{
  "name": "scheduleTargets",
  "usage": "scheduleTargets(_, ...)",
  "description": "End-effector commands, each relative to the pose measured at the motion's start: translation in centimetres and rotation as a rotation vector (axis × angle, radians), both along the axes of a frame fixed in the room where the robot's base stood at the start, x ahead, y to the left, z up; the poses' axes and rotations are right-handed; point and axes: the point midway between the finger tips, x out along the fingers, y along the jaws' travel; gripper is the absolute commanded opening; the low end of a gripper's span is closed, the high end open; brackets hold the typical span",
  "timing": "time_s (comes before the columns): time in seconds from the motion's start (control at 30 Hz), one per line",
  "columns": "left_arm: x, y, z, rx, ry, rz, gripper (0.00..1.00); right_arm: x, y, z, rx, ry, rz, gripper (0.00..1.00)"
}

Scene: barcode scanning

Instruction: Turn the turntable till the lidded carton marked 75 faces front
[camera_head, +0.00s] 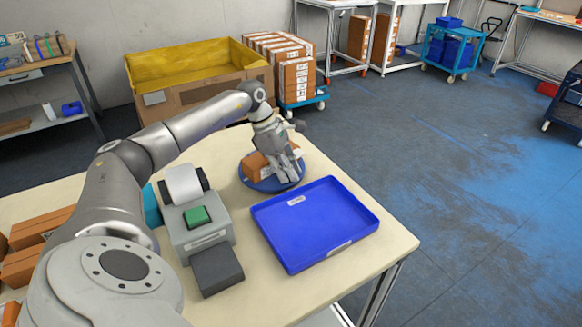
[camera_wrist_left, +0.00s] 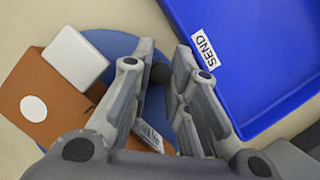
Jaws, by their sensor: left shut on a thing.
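The blue round turntable (camera_head: 255,184) stands on the table behind the blue tray. A brown carton (camera_head: 254,165) sits on it, partly hidden by my left gripper (camera_head: 290,175). In the left wrist view the carton (camera_wrist_left: 38,92) shows a white round spot and a white square piece, left of the fingers. I cannot read a 75 on it. A partly covered printed label (camera_wrist_left: 150,135) shows between the fingers. My left gripper (camera_wrist_left: 163,68) is shut on a dark round knob (camera_wrist_left: 161,73) at the turntable's rim. My right gripper is not in view.
The empty blue tray (camera_head: 315,222), labelled SEND in the left wrist view (camera_wrist_left: 204,50), lies close to the turntable. A grey device with a green top (camera_head: 197,216) stands left of it. Brown cartons (camera_head: 40,245) lie at the table's left. A large yellow-lined crate (camera_head: 195,70) stands behind.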

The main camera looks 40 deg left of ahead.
Motion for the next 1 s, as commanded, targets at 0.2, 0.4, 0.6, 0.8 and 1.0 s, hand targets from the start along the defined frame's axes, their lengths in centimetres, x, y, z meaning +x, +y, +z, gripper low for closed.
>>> scheduleTargets(0.2, -0.6, 0.2, 0.1, 0.0, -0.003, -0.082, 0.0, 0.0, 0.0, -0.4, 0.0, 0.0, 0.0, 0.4)
scheduleTargets(0.4, -1.0, 0.3, 0.1, 0.001, -0.003, -0.136, 0.0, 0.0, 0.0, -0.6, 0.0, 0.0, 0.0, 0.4)
scheduleTargets(0.6, -1.2, 0.4, 0.2, 0.001, -0.004, -0.164, 0.0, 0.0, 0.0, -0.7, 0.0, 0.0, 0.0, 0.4)
scheduleTargets(0.8, -1.2, 0.4, 0.2, 0.001, -0.005, -0.173, 0.0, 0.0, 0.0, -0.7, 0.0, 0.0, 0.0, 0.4)
scheduleTargets(1.0, -1.2, 0.4, 0.2, 0.001, -0.005, -0.173, 0.0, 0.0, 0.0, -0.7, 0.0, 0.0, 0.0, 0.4)
